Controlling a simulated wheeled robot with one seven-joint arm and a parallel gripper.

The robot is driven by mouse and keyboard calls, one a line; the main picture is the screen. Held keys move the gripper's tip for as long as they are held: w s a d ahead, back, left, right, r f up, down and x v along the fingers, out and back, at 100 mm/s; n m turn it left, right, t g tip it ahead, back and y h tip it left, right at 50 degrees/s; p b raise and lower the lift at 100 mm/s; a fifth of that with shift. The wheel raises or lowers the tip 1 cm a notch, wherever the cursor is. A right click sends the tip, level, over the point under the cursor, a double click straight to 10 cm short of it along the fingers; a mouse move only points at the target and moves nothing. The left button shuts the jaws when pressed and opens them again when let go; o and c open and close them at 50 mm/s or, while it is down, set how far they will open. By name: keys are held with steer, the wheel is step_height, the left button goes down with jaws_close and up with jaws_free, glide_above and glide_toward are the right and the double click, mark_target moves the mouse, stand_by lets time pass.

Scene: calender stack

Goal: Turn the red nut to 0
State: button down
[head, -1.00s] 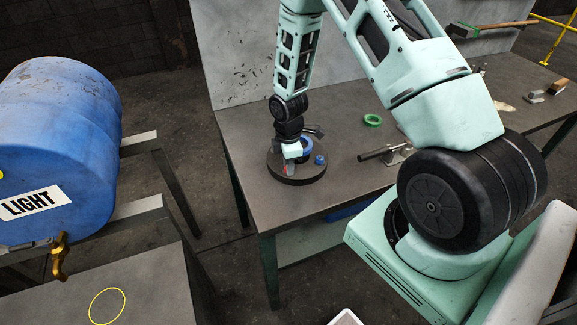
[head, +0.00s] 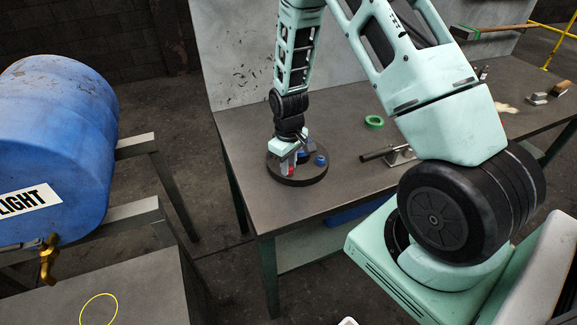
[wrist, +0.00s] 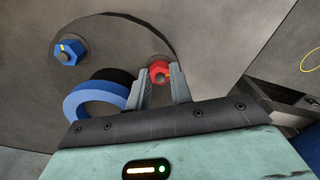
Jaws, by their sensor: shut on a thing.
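The red nut (wrist: 159,72) sits on a round dark plate (wrist: 163,28) on the bench. My gripper (wrist: 164,82) points down at it, with one finger on each side, shut on the nut. In the head view the red nut (head: 291,170) shows as a small red spot by the fingers of my gripper (head: 287,168). The nut's far side and any marking for 0 are not visible.
A green ring (head: 374,122) and a metal tool with a dark handle (head: 385,153) lie to the right.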

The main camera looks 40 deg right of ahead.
steer(key=m+b, duration=0.1)
steer(key=m, duration=0.4)
steer(key=shift+m, duration=0.3)
stand_by(0.4)
steer(key=c, duration=1.2)
jaws_free()
steer(key=shift+c, duration=0.2)
step_height(320, 180, up, 18)
steer(key=b, duration=0.2)
steer(key=shift+f, duration=0.25)
